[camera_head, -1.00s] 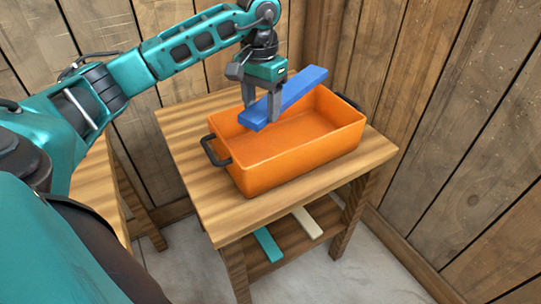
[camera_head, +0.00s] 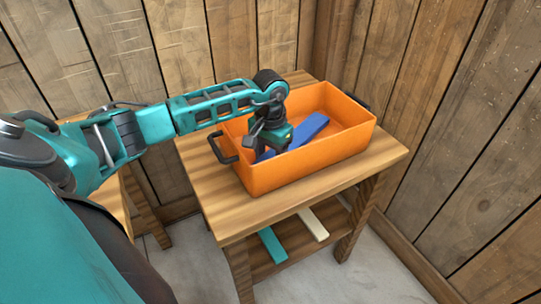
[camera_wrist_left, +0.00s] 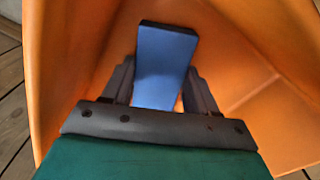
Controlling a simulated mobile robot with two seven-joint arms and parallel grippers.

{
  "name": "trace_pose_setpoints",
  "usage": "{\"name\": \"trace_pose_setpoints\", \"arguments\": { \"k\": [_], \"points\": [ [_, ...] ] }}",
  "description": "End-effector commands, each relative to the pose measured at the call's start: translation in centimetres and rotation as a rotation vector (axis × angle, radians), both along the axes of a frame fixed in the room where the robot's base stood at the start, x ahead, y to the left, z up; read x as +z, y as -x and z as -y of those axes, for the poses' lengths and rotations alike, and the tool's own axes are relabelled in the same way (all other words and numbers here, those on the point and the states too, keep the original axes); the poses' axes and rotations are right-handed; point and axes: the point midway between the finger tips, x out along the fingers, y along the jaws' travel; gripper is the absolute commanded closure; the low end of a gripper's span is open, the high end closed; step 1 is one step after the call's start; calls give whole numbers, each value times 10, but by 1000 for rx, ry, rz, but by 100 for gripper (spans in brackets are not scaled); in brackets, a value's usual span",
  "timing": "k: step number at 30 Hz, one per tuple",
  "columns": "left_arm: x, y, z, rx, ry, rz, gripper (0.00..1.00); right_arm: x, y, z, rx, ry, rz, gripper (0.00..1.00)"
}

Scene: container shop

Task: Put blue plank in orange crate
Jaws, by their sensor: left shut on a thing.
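The blue plank (camera_head: 308,129) is inside the orange crate (camera_head: 312,166), lying at a slant in its left part. My left gripper (camera_head: 266,150) reaches down into the crate and is shut on the plank; its fingertips are mostly hidden behind the crate wall. In the left wrist view the plank (camera_wrist_left: 164,66) sits between the two fingers of my left gripper (camera_wrist_left: 160,92), with the orange crate walls (camera_wrist_left: 85,50) around it. I cannot tell whether the plank touches the crate floor. My right gripper does not show.
The crate stands on a wooden table (camera_head: 222,212) and has dark handles (camera_head: 222,148) at its ends. A teal plank (camera_head: 272,245) and a cream plank (camera_head: 313,224) lie on the shelf below. Wooden walls close in behind and at right.

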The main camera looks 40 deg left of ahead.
Motion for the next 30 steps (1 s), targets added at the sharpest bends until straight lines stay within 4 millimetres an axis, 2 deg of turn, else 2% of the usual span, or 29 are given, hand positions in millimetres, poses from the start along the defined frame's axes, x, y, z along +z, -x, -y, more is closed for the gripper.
{"name": "trace_pose_setpoints", "arguments": {
  "k": [8,9,17,26,30],
  "points": [
    [-2,-1,0,0,0,3,79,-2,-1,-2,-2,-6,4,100],
    [-3,-1,0,-1,0,2,41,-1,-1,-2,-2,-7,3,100],
    [-1,0,0,-1,0,1,17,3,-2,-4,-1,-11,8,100],
    [2,0,0,0,1,1,17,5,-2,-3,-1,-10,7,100],
    [19,-2,0,-1,-1,6,17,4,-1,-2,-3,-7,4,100]
  ]
}}
